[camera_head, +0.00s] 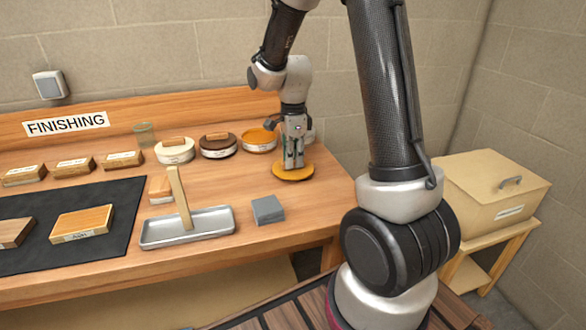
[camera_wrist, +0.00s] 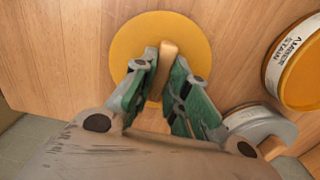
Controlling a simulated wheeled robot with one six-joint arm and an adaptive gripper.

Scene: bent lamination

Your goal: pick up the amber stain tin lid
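The amber stain tin lid (camera_head: 293,172) is a flat orange-yellow disc lying on the bench near its right end. It also shows in the wrist view (camera_wrist: 128,45), with a small upright wooden grip (camera_wrist: 169,52) in its middle. My gripper (camera_head: 293,164) points down over the lid. In the wrist view its two green-sided fingers (camera_wrist: 167,62) stand on either side of the wooden grip, very close to it. Whether they press on it cannot be told. The fingers hide part of the lid. The open amber stain tin (camera_head: 259,145) stands behind and left, also in the wrist view (camera_wrist: 283,57).
A dark-lidded tin (camera_head: 217,151) and a pale-lidded tin (camera_head: 174,156) stand farther left. A grey rounded object (camera_wrist: 262,125) is close to my gripper. A metal tray (camera_head: 188,229) and a grey block (camera_head: 267,209) lie in front.

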